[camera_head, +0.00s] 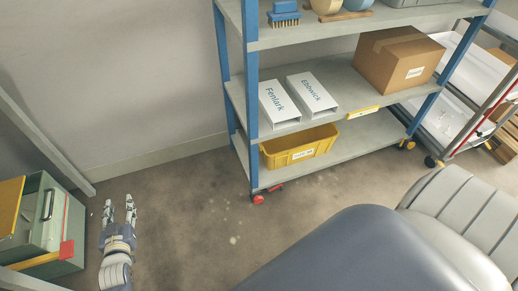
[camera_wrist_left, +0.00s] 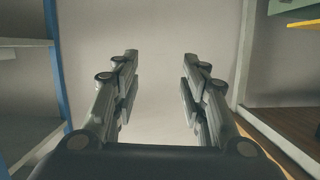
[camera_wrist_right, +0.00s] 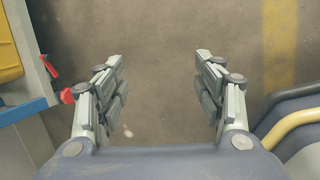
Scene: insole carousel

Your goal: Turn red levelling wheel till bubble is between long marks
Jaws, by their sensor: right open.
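A red wheel (camera_head: 257,198) sits at the foot of the shelf's front left post in the head view, with another red part (camera_head: 275,188) just right of it. In the right wrist view a red round part (camera_wrist_right: 67,96) shows at the left, beside the left finger; I cannot tell whether they touch. No bubble or long marks can be made out. My left gripper (camera_head: 120,210) is open and empty, left of the shelf above the floor. My right gripper (camera_wrist_right: 160,72) is open and empty over the floor; it does not show in the head view.
The blue-posted shelf (camera_head: 249,100) holds two white boxes (camera_head: 285,104), a cardboard box (camera_head: 398,60) and a yellow bin (camera_head: 300,147). A green case (camera_head: 40,222) stands at the left. Floor (camera_head: 180,210) between case and shelf is clear.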

